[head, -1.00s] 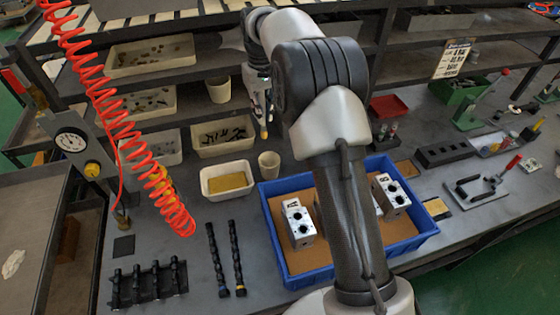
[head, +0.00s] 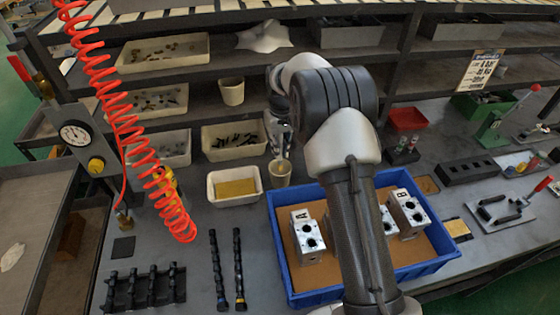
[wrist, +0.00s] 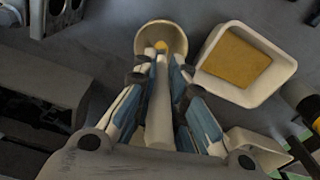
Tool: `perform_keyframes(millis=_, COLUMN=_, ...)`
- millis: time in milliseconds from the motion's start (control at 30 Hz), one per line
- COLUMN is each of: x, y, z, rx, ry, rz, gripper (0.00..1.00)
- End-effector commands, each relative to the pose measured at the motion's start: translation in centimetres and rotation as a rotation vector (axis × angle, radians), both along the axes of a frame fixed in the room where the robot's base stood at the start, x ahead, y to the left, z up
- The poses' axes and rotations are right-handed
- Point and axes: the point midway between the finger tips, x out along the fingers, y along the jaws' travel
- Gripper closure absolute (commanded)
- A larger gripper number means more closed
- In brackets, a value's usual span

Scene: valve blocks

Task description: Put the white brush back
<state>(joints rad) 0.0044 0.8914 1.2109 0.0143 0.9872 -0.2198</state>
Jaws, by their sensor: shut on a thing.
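The white brush (wrist: 159,110) is a pale rod with a yellow tip, and my gripper (wrist: 162,78) is shut on it in the wrist view. Its yellow tip shows within the outline of the round mouth of a cream cup (wrist: 177,30); I cannot tell how deep it sits. In the head view my gripper (head: 280,150) is just above the cream cup (head: 280,174), which stands upright on the bench. The brush is mostly hidden there behind the gripper and arm.
A white tray with a yellow pad (head: 234,184) stands close left of the cup. A blue crate (head: 290,282) with metal valve blocks is close on the right. Shelf bins (head: 233,140) stand behind, and a red coiled hose (head: 150,185) hangs at left.

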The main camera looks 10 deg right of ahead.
Motion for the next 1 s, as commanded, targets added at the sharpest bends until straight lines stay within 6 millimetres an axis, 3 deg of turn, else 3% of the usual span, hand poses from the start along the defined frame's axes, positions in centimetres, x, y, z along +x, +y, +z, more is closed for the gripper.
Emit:
perform_keyframes(millis=300, x=-0.1, y=0.0, z=-5.2, rx=0.0, ry=0.003, rz=0.0, gripper=1.0)
perform_keyframes(millis=1000, x=0.0, y=0.0, z=-6.4, rx=0.0, ry=0.001, rz=0.0, gripper=1.0)
